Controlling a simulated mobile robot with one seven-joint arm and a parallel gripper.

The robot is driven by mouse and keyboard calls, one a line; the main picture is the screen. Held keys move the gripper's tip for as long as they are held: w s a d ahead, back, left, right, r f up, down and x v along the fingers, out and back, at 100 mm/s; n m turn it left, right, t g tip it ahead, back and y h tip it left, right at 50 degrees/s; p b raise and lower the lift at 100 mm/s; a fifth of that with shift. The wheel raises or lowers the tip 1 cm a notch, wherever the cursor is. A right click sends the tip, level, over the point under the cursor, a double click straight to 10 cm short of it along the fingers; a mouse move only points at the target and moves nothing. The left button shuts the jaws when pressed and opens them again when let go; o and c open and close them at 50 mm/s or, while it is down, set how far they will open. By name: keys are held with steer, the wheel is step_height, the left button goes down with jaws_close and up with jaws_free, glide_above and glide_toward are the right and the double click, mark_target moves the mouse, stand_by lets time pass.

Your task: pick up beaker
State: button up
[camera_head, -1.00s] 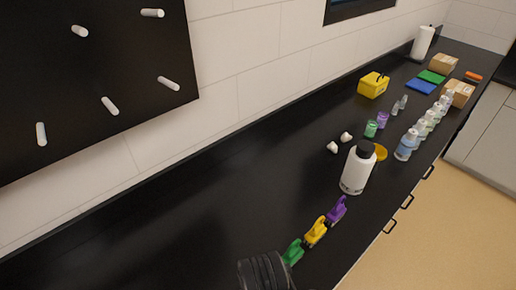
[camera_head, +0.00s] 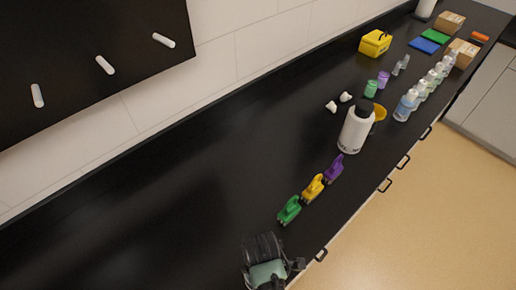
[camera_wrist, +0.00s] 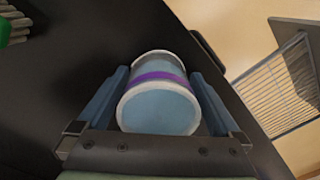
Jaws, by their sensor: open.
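The beaker (camera_wrist: 160,110) is a pale blue cylinder with whitish rims and a purple band in the wrist view. It lies between the two blue-grey fingers of my gripper (camera_wrist: 160,78). The fingers stand on either side of it, and the jaws are open. I cannot tell whether either finger touches it. In the head view, my gripper (camera_head: 272,272) is at the bottom, over the front edge of the counter. I cannot make out the beaker there.
On the black counter (camera_head: 160,210), green (camera_head: 289,210), yellow (camera_head: 313,189) and purple (camera_head: 334,169) items stand in a row beyond my gripper. A white bottle (camera_head: 354,132) is behind them. The counter's left side is bare. A wire rack (camera_wrist: 290,85) shows at right in the wrist view.

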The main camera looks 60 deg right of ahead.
steer(key=c, duration=1.3)
